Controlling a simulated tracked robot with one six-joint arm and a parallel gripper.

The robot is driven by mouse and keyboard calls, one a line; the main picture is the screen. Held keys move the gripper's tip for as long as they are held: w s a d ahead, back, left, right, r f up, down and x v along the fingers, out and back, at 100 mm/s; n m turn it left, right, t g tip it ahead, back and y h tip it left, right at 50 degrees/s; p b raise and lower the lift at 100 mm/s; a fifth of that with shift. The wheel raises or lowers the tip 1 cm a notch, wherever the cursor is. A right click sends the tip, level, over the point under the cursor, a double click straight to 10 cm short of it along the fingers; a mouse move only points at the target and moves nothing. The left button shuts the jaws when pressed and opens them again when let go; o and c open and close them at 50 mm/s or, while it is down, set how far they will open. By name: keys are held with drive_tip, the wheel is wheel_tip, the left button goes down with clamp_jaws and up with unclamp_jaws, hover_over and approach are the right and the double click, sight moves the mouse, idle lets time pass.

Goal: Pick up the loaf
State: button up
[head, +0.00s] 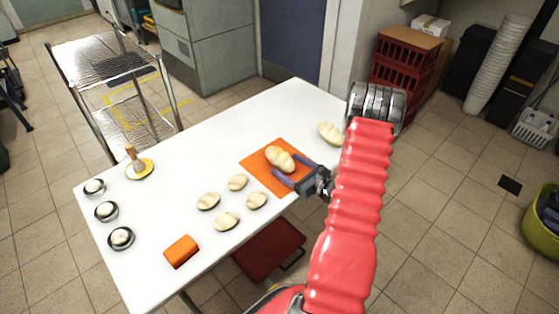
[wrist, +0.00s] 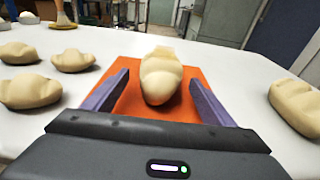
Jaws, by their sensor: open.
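A pale, plaited loaf (head: 280,159) lies on an orange board (head: 256,173) on the white table. In the wrist view the loaf (wrist: 160,76) lies straight ahead on the orange board (wrist: 200,73), its near end between my finger tips. My gripper (head: 296,171) is open at the board's right side, with one purple finger on each side of the loaf's near end. In the wrist view my gripper (wrist: 158,92) shows a gap between each finger and the loaf. Whether the fingers touch the board is hard to tell.
Several similar loaves, such as one (head: 227,221), lie on the table left of the board. Another (head: 331,133) lies to the right, near my arm. Small bowls (head: 121,238) and an orange block (head: 181,251) are at the left. The table's middle left is clear.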

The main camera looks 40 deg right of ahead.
sight(284, 156)
drive_tip(key=shift+w+f, duration=0.15)
drive_tip(key=shift+w, duration=0.6)
drive_tip(key=shift+w+f, duration=0.1)
drive_tip(key=shift+w, duration=0.65)
drive_tip(key=shift+c, duration=0.3)
drive_tip(key=c, duration=1.2)
drive_tip(key=shift+r, duration=0.1)
drive_tip(key=shift+c, duration=0.2)
drive_tip(key=shift+r, duration=4.95)
